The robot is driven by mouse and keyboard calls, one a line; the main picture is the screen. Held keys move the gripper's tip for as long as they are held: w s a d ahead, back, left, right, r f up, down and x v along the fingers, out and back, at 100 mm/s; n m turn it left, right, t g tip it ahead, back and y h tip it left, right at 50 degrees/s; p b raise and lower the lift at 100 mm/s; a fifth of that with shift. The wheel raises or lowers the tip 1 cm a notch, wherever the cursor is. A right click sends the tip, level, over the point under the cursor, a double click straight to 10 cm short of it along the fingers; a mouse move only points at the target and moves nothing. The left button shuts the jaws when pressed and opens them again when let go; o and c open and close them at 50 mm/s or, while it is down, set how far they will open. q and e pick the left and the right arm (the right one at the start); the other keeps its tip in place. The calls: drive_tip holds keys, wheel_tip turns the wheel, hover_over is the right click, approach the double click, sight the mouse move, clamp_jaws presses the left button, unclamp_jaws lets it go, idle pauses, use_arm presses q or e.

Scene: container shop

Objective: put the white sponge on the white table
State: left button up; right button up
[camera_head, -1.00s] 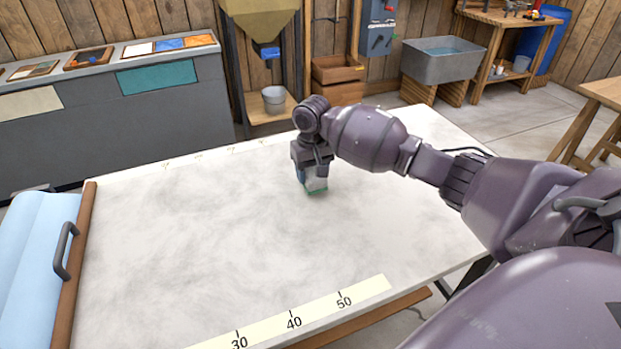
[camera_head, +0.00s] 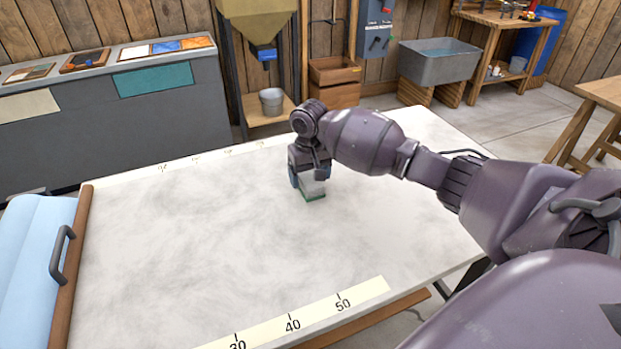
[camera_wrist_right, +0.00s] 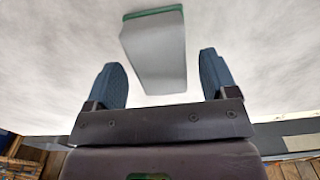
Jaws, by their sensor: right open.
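The white sponge (camera_head: 314,189) has a green layer at its lower end and stands on the white table (camera_head: 200,240), right of the table's middle. My right gripper (camera_head: 307,181) is over it from above, with one finger visible left of the sponge. In the right wrist view the sponge (camera_wrist_right: 155,52) sits between the two blue-grey fingers of my open gripper (camera_wrist_right: 162,62), with a gap on each side. The gripper hides the sponge's upper part in the head view. My left gripper is not in view.
A ruler strip (camera_head: 300,322) runs along the table's front edge. A light blue roll (camera_head: 30,260) and a brown rail with a handle (camera_head: 62,255) are at the left edge. The tabletop around the sponge is clear. A grey counter (camera_head: 110,120) stands behind.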

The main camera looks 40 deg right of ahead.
sight(310, 179)
wheel_tip(310, 179, up, 11)
drive_tip(key=p, duration=0.2)
drive_tip(key=shift+f, duration=0.15)
idle(0.4)
